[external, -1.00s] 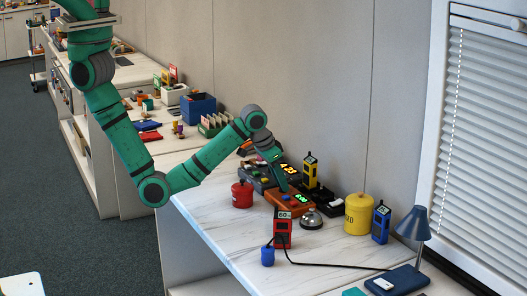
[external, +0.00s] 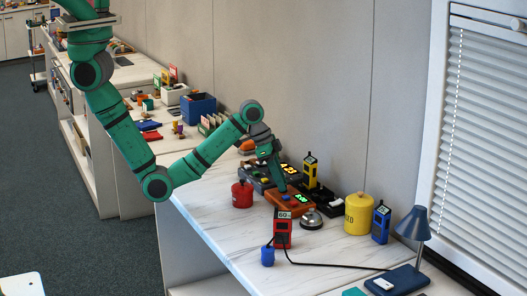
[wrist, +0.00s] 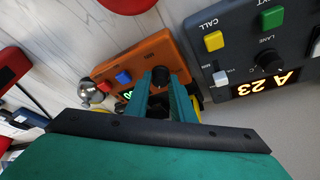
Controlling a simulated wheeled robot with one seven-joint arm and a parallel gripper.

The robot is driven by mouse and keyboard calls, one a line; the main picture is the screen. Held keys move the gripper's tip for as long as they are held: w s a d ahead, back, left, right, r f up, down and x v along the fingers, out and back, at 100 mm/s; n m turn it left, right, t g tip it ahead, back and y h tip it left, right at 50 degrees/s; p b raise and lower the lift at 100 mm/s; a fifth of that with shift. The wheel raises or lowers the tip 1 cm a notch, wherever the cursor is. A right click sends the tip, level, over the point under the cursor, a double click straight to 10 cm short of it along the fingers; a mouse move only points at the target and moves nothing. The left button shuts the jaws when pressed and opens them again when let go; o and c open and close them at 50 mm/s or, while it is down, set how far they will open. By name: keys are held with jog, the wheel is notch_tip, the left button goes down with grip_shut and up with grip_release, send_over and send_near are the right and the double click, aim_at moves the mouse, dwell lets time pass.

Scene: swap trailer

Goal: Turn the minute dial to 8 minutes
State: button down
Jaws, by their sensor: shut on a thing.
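The orange box (external: 296,206) sits on the white bench and carries the minute dial and a small green display (external: 302,198). The display's digits are too small to read in the external view. In the wrist view the orange box (wrist: 150,52) shows a blue and a red button. A dark round dial (wrist: 160,74) sits between the fingertips of my gripper (wrist: 162,80), which is shut on it. The fingers partly hide the dial and the green display. In the external view my gripper (external: 281,187) reaches down to the box from behind.
A dark grey console (wrist: 245,60) with a lit "A 23" display and several controls stands beside the box. A silver bell (external: 311,219), a red canister (external: 242,195), a yellow handheld device (external: 310,172) and a yellow canister (external: 358,214) stand around it.

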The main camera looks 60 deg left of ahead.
jog(key=shift+r, duration=0.1)
jog(key=c, duration=1.5)
grip_release()
jog(key=shift+c, duration=0.2)
jog(key=shift+d, duration=0.1)
